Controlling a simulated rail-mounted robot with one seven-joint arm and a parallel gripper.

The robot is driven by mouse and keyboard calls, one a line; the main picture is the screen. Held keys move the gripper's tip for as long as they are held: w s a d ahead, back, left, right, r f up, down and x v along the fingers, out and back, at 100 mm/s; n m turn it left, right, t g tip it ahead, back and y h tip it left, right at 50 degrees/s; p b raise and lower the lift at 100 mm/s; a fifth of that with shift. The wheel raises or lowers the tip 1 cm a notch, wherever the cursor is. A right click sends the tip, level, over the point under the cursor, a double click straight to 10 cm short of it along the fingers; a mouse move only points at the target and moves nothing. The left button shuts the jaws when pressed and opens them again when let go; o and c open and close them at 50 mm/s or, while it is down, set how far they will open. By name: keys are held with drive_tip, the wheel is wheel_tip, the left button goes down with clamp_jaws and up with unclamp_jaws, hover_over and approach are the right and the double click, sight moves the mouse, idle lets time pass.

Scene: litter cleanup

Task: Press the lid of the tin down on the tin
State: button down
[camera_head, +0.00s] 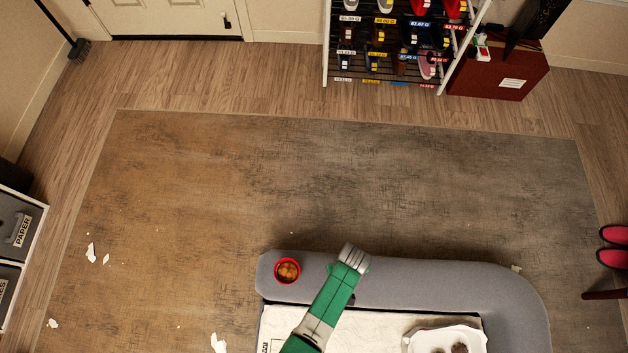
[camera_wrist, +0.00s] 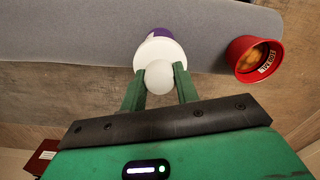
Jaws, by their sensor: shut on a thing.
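In the wrist view, a purple tin (camera_wrist: 162,33) shows behind a round white lid (camera_wrist: 160,50). The lid has a white ball-shaped knob (camera_wrist: 158,78). My gripper (camera_wrist: 160,71) has its two green fingers on either side of this knob and is shut on it. The lid hides most of the tin, so I cannot tell whether the lid sits fully down on it. In the head view my arm reaches over the grey sofa edge; the tin, the lid and my fingertips cannot be made out there.
A red cup (camera_head: 287,271) with orange-brown contents stands on the grey sofa edge (camera_head: 400,283), left of my arm; it also shows in the wrist view (camera_wrist: 254,57). A white tray (camera_head: 477,336) lies to the lower right. White scraps (camera_head: 91,253) litter the floor at left.

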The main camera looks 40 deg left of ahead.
drive_tip(key=shift+f+b, duration=0.3)
drive_tip(key=shift+f, duration=0.05)
drive_tip(key=c, duration=1)
unclamp_jaws()
drive_tip(key=shift+c, duration=1.3)
drive_tip(key=shift+r, duration=0.2)
drive_tip(key=shift+r+p, duration=0.9)
drive_tip(key=shift+p, duration=0.15)
wheel_tip(320, 180, up, 5)
drive_tip(key=p, duration=0.5)
drive_tip(key=shift+r, duration=0.1)
